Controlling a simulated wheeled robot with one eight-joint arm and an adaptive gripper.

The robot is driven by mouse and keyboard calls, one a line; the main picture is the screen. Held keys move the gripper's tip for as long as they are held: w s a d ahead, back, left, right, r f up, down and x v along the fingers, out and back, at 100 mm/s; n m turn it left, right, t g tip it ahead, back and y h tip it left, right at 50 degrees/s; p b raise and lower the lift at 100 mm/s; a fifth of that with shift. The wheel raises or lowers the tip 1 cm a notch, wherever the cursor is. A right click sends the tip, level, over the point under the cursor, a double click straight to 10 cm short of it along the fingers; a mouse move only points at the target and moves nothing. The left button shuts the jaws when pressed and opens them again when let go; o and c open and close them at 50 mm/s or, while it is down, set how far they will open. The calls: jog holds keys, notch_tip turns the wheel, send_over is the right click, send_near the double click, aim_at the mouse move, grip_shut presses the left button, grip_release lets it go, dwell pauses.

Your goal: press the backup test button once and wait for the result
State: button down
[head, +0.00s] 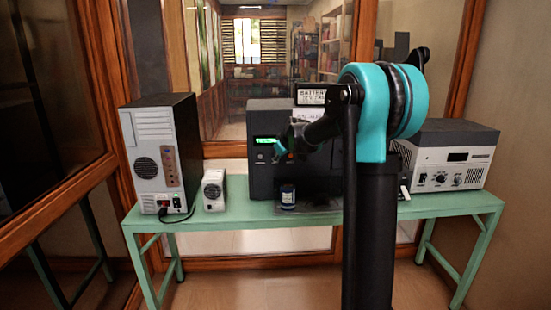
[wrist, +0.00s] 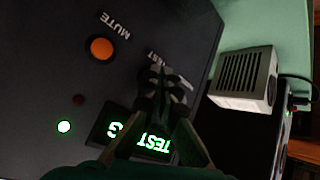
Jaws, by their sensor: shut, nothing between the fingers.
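The black backup unit (head: 262,118) stands on the green table in the head view, its small display (head: 265,141) lit green. In the wrist view its dark front panel (wrist: 45,50) fills the left, seen upside down. The lit display (wrist: 150,137) there shows "TEST" and a "G", with the middle hidden behind my fingers. My gripper (wrist: 152,82) is shut and empty, its tips at the panel by a partly hidden label ending in "ST". The button under the tips is hidden, and I cannot tell whether they touch it. My gripper also shows at the unit's front (head: 281,151).
An orange button (wrist: 100,47) marked MUTE, a lit green lamp (wrist: 64,127) and a dim red lamp (wrist: 78,99) are nearby. A small white box (head: 214,190), a computer tower (head: 160,150), a dark jar (head: 288,197) and a grey instrument (head: 447,157) stand on the table (head: 232,218).

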jog(key=shift+s, duration=0.65)
jog(key=s, duration=0.5)
dwell(0.7)
jog(key=s+d+f+m+g+h, duration=0.1)
jog(key=s+d+f+m, duration=0.1)
jog(key=s+f, duration=0.5)
jog(key=s+d+f+m+g+h, duration=0.1)
jog(key=s+d+f, duration=0.4)
jog(key=s, duration=1.4)
jog(key=s+d+f+m+g+h, duration=0.1)
jog(key=s+d+f+m+g, duration=0.1)
jog(key=s+f, duration=0.7)
jog(key=s+d+m, duration=0.1)
jog(key=s+m, duration=0.1)
jog(key=s, duration=0.2)
jog(key=shift+s+d+m+g, duration=0.15)
jog(key=shift+s+m+g, duration=0.15)
jog(key=shift+g, duration=0.1)
jog(key=shift+r, duration=0.1)
